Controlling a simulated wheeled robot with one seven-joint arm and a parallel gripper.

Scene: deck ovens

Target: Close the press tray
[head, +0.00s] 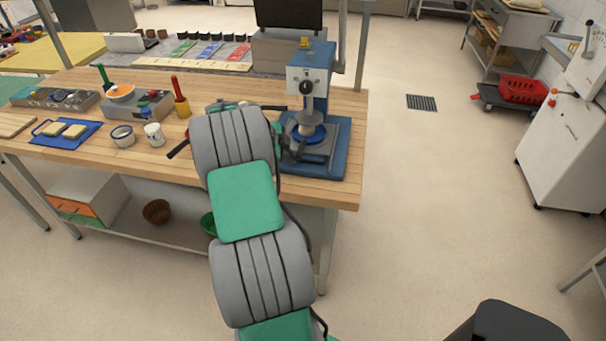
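My arm reaches up from below to the press's left side. My gripper (298,152), small and dark, is at the front left of the plate, partly hidden by my arm. I cannot tell whether it touches anything.
Left on the workbench (75,157) are a blue tray (88,139) with pale blocks, a tin (122,137), a white cup (154,135) and a red-and-yellow bottle (181,104). The floor right of the bench is open, with a drain grate (421,102). A white cabinet (565,150) stands far right.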

